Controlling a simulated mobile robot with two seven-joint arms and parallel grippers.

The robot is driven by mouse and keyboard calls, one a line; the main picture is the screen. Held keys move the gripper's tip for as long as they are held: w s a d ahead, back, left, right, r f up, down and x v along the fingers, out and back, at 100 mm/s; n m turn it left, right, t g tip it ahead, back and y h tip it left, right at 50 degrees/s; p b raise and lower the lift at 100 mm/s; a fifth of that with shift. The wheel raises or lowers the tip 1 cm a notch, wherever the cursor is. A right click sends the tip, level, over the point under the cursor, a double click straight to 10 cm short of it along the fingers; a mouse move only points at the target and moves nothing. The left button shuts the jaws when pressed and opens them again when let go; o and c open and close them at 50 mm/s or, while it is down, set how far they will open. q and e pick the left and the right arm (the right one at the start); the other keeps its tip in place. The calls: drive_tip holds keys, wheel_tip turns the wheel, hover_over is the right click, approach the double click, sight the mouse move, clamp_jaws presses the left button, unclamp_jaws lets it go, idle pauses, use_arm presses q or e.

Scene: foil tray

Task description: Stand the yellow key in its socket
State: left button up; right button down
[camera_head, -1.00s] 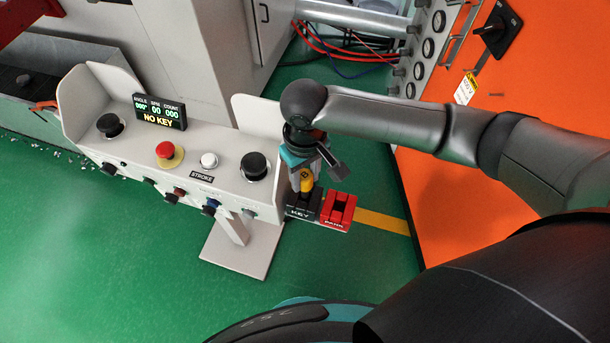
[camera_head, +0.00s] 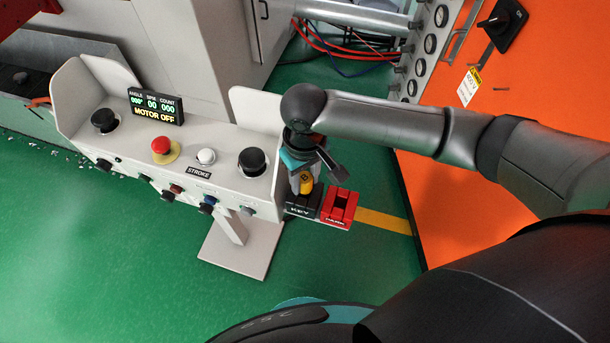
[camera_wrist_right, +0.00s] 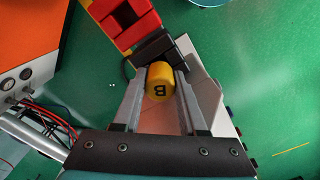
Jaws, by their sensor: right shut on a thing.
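The yellow key (camera_head: 306,183) is upright at the black block marked KEY (camera_head: 302,207), on the right end of the control panel. In the right wrist view the key's round yellow top (camera_wrist_right: 160,82) shows a letter B. My right gripper (camera_head: 304,178) points down and is shut on the key; its fingers (camera_wrist_right: 160,95) lie on both sides of it. The key's lower end and the socket opening are hidden. The black block (camera_wrist_right: 156,46) also shows beyond the key. My left gripper is not in view.
A red block (camera_head: 340,205) sits right beside the black one. The white panel (camera_head: 225,170) carries knobs, a red button (camera_head: 161,146) and a display (camera_head: 157,106) reading MOTOR OFF. An orange cabinet (camera_head: 455,215) stands to the right.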

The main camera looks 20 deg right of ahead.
drive_tip(key=shift+c, duration=1.9)
unclamp_jaws()
wheel_tip(320, 180, up, 15)
drive_tip(key=p, duration=0.4)
drive_tip(key=shift+r, duration=0.15)
drive_tip(key=shift+a, duration=0.1)
